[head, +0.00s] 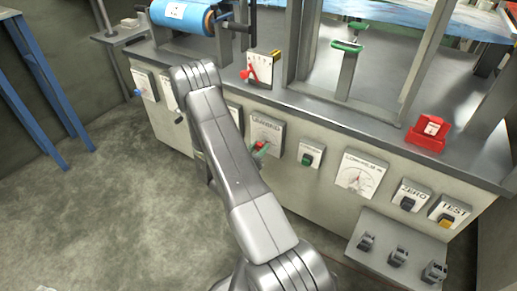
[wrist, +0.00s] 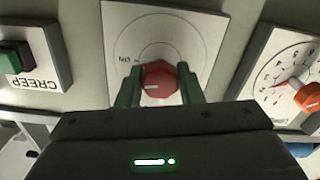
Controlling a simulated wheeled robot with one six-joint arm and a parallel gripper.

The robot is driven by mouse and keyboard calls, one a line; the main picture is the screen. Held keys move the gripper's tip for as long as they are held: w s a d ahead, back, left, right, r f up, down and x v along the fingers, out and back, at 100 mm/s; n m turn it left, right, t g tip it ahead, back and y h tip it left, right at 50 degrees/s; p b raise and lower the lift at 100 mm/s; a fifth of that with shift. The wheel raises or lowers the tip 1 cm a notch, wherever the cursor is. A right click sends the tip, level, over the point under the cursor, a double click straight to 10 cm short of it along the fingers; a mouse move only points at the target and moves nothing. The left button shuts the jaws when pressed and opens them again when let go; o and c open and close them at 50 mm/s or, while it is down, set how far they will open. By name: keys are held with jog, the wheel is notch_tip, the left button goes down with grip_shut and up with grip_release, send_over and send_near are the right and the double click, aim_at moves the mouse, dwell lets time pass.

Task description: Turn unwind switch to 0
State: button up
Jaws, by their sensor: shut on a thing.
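The unwind switch is a red faceted knob (wrist: 158,80) on a pale square plate (wrist: 205,28) in the wrist view. A white mark on the knob points to the left in that view, and small lettering stands beside the dial arc; I cannot read a 0. The plate (head: 266,128) also shows on the cabinet front in the head view. My gripper (wrist: 159,73) is shut on the knob, with one green finger on each side of it. In the head view my gripper (head: 259,149) is at the plate's lower edge, and the knob is mostly hidden there.
The CREEP box (wrist: 27,60) with its green button is close on the left in the wrist view. A numbered dial with an orange-red knob (wrist: 306,96) is close on the right.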

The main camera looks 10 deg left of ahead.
jog(key=n, duration=0.4)
jog(key=shift+n, duration=0.3)
jog(key=n+p, duration=0.1)
jog(key=n, duration=0.2)
jog(key=shift+n, duration=0.4)
jog(key=n+p, duration=0.1)
jog(key=n, duration=0.2)
jog(key=shift+n+p, duration=0.35)
jog(key=shift+n, duration=1.65)
jog(key=o, duration=1)
jog(key=shift+c, duration=0.2)
jog(key=shift+s, duration=0.1)
jog(key=p+v, duration=0.1)
jog(key=v, duration=1.2)
jog(key=shift+s, duration=0.35)
